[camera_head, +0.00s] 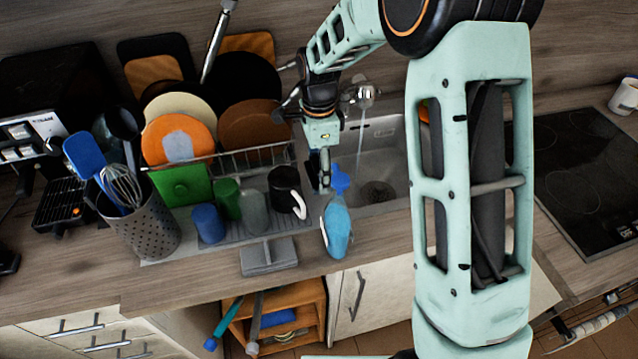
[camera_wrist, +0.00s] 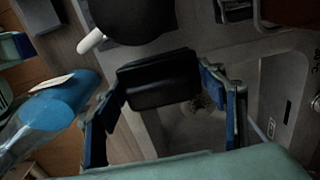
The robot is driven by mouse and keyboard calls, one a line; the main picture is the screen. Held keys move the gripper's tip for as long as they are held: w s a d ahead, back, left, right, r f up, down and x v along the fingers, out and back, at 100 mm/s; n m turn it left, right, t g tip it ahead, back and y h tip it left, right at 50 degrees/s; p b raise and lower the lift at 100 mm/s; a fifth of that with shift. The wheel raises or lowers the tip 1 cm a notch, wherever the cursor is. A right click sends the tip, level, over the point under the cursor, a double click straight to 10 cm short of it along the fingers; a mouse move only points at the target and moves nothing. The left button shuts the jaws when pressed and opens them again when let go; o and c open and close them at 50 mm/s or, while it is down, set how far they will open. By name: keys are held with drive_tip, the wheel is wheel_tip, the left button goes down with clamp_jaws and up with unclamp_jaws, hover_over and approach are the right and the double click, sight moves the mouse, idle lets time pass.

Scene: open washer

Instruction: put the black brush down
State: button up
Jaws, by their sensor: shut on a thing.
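The black brush (camera_wrist: 158,80) is a dark block between the two blue-padded fingers of my gripper (camera_wrist: 166,88) in the wrist view. My gripper is shut on it. In the head view my gripper (camera_head: 321,170) points down at the front left edge of the sink, just left of a blue spray bottle's nozzle. The brush cannot be made out clearly there. I cannot tell whether the brush touches the surface below it.
The blue spray bottle (camera_head: 337,228) stands close on the right. A black mug (camera_head: 282,188) with a white handle is close on the left, by the dish rack. The sink (camera_head: 385,150) has running water. A utensil holder (camera_head: 140,225) stands further left. Some front counter is bare.

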sight(316, 161)
drive_tip(key=shift+f, duration=2.45)
drive_tip(key=shift+f, duration=0.2)
drive_tip(key=o, duration=1)
drive_tip(key=shift+r, duration=0.1)
drive_tip(key=shift+p, duration=0.45)
drive_tip(key=r, duration=0.3)
drive_tip(key=r+b, duration=0.1)
drive_tip(key=r, duration=0.3)
drive_tip(key=r+b, duration=0.1)
drive_tip(key=r, duration=0.2)
drive_tip(key=shift+w+a+r, duration=0.15)
drive_tip(key=shift+a+r, duration=0.2)
drive_tip(key=shift+a, duration=0.05)
